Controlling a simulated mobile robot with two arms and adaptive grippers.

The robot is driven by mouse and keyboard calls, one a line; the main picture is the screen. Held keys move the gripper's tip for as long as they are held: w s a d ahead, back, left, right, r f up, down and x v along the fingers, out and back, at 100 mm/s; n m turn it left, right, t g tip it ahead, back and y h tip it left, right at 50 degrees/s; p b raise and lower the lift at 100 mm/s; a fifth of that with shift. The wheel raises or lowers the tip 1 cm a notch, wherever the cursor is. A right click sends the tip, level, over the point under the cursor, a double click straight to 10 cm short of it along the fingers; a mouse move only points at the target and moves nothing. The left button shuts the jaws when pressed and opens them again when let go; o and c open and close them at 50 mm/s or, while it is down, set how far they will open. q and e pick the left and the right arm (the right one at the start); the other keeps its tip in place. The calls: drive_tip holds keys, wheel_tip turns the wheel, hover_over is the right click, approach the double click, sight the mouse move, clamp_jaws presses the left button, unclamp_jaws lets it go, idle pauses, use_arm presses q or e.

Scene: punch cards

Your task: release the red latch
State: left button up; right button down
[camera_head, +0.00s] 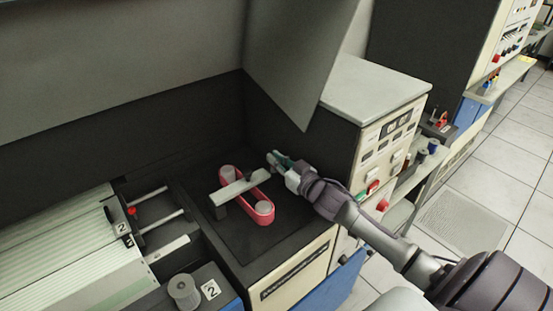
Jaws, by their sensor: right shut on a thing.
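A red oblong piece (264,219) with two pale round posts lies in the dark recess of the machine. It looks like the red latch. A light grey bar (235,188) crosses over its middle, on a grey block at the left end. My left gripper is not in view.
A large grey lid (300,60) hangs above the recess. A cream cabinet (385,150) with buttons stands close to the right. A ribbed card tray (60,255) and a grey spool (184,290) are at the lower left. A small red knob (131,211) sits beside rods.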

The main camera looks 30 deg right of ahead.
drive_tip(key=c, duration=1.2)
unclamp_jaws()
drive_tip(key=shift+c, duration=0.2)
drive_tip(key=s, duration=0.8)
drive_tip(key=s+d, duration=0.1)
drive_tip(key=s, duration=0.3)
drive_tip(key=shift+f, duration=0.1)
